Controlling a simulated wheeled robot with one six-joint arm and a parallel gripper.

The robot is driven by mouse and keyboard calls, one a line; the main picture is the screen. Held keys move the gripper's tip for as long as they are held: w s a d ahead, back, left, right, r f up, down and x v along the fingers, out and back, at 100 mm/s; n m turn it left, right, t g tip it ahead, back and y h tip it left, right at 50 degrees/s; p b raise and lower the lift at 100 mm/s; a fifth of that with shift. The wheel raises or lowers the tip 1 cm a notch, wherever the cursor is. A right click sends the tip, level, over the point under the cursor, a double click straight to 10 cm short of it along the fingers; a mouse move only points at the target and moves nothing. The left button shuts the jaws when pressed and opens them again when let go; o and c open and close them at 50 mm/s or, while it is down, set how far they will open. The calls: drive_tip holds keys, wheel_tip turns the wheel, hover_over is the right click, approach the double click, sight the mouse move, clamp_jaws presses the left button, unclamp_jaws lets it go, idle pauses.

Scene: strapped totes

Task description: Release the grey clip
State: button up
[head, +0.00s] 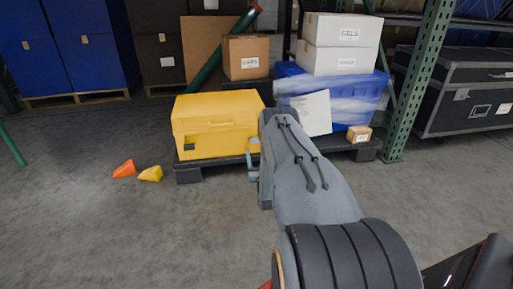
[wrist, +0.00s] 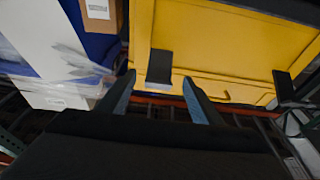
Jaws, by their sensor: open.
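A yellow tote (head: 215,125) with a lid stands on a dark pallet. Its front also fills the upper part of the wrist view (wrist: 225,60). In the wrist view a dark grey clip (wrist: 159,66) is on the tote's front, and a second dark clip (wrist: 286,88) is farther right. One dark clip (head: 189,147) shows at the tote's lower left in the head view. My gripper (wrist: 158,77) is open, its fingers to either side of the first clip. I cannot tell whether they touch it. In the head view my gripper (head: 253,160) is at the tote's right front, partly hidden by my arm.
A blue wrapped tote (head: 350,95) bearing white boxes (head: 337,45) stands right of the yellow tote. A small carton (head: 359,134) sits on the pallet (head: 190,174). A green rack post (head: 415,85) stands at right. Orange (head: 124,169) and yellow (head: 150,174) pieces lie on the floor.

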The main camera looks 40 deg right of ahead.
drive_tip(key=p+v, duration=0.1)
drive_tip(key=v, duration=0.3)
drive_tip(key=shift+s+a+f, duration=0.1)
idle(0.4)
